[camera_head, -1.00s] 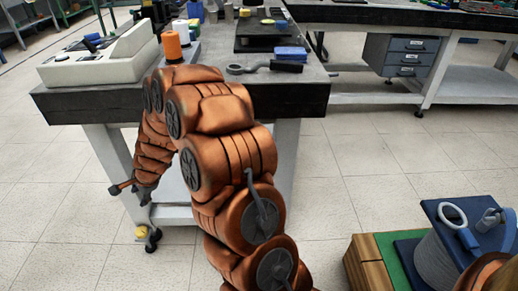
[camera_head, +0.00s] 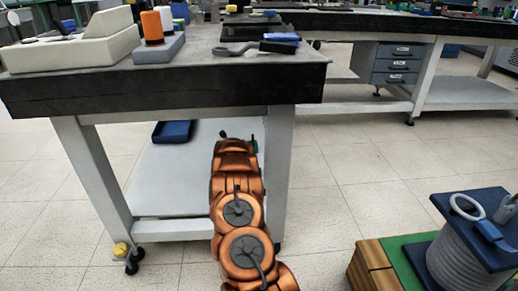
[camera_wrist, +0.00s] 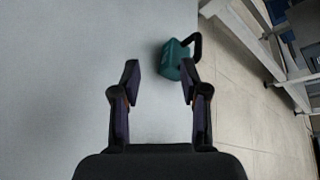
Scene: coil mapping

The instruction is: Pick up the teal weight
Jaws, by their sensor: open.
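The teal weight (camera_wrist: 173,61) is a small block with a black looped handle, seen in the wrist view on the pale grey lower shelf (camera_wrist: 60,80), close to the shelf's right edge. My gripper (camera_wrist: 160,82) is open and empty. Its two dark fingers point toward the shelf. The weight is beyond the fingertips, in line with the right finger, which overlaps its near corner in the picture. I cannot tell whether they touch. In the head view my arm reaches under the bench to the shelf, and its end is largely hidden.
The bench's dark top (camera_head: 170,85) lies above the shelf, and its right front leg (camera_head: 279,165) stands beside my arm. A blue tray (camera_head: 172,132) lies on the shelf. A reel (camera_head: 470,250) stands on a box at lower right.

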